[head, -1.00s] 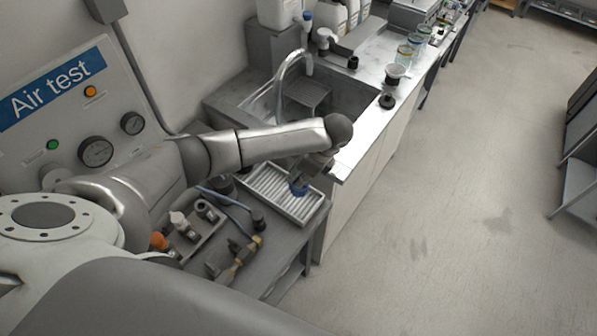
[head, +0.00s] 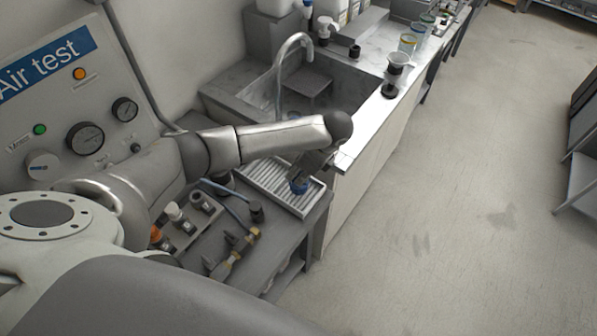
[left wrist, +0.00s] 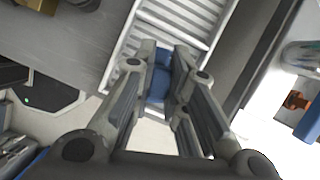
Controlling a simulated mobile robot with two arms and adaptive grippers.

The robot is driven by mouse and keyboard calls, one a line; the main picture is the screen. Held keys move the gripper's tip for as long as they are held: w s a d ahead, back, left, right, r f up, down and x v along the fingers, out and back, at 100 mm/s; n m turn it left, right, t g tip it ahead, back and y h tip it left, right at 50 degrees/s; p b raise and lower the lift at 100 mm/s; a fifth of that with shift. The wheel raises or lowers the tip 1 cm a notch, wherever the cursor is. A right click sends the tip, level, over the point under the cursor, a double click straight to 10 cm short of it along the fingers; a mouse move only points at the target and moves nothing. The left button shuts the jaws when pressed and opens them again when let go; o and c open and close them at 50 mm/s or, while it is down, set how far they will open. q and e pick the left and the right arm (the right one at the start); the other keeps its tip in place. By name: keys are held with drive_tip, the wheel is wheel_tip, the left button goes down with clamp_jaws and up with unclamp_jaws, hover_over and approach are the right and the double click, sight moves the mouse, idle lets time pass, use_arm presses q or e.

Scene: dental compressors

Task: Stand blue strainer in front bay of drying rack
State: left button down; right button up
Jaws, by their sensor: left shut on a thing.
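The blue strainer (head: 299,186) shows under my left gripper in the head view, at the right part of the white slatted drying rack (head: 262,176). In the left wrist view my left gripper (left wrist: 163,72) is shut on the blue strainer (left wrist: 157,88), which sits between the two fingers. The rack (left wrist: 180,22) lies just beyond the fingertips there. The gripper (head: 306,176) partly hides the strainer in the head view, so I cannot tell whether it touches the rack. My right gripper is not in view.
The sink with its curved tap (head: 281,75) lies behind the rack. Black fittings (head: 200,201) and a brass valve (head: 235,252) lie on the grey bench to the left and front. A white-topped counter (head: 372,118) holds cups at the right. The floor is clear.

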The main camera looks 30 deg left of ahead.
use_arm(q)
drive_tip(key=shift+f, duration=0.15)
drive_tip(key=shift+f+b, duration=0.55)
drive_tip(key=shift+f, duration=0.6)
drive_tip(key=c, duration=1.4)
unclamp_jaws()
drive_tip(key=shift+o, duration=0.2)
drive_tip(key=c, duration=0.4)
drive_tip(key=shift+r, duration=0.15)
